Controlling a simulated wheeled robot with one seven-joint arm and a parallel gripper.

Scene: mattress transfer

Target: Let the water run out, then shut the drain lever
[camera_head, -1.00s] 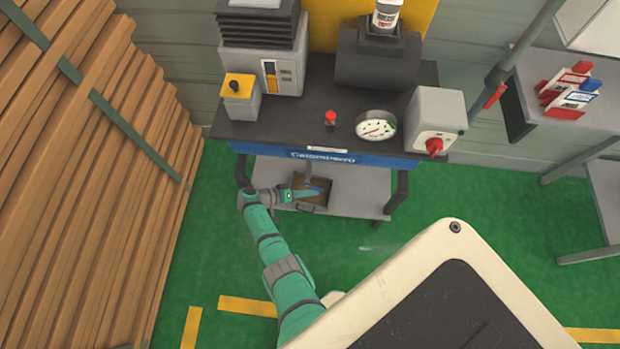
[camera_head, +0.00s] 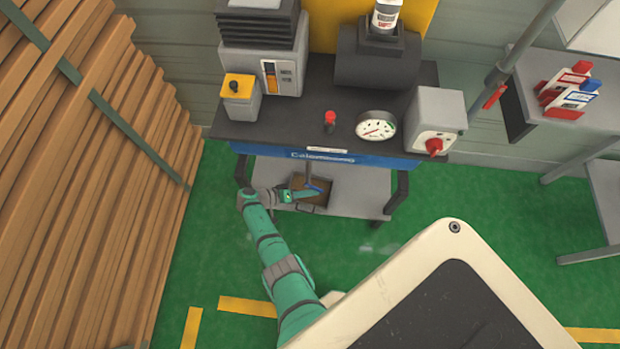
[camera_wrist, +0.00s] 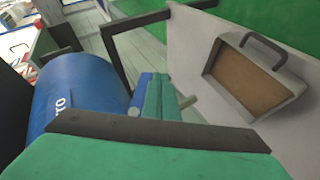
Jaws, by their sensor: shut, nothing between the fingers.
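My green gripper (camera_head: 306,194) is shut and empty. It reaches in under the bench's front, just above the tray on the lower shelf. A small blue lever (camera_head: 314,187) shows right at its fingertips in the head view, below a thin grey pipe (camera_head: 308,168). In the wrist view the green fingers (camera_wrist: 160,97) stand beside a blue piece, which seems to be the lever; I cannot tell whether they touch. The tray (camera_wrist: 209,62) has a brown bottom and a dark handle; I see no clear stream of water. The blue tank (camera_wrist: 85,90) is at the left.
The bench top (camera_head: 290,130) carries a gauge (camera_head: 376,125), a red-capped knob (camera_head: 330,121) and a grey box with a red switch (camera_head: 434,146). Stacked planks (camera_head: 80,180) stand at the left. A side table (camera_head: 590,112) stands at the right. Green floor is free in front.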

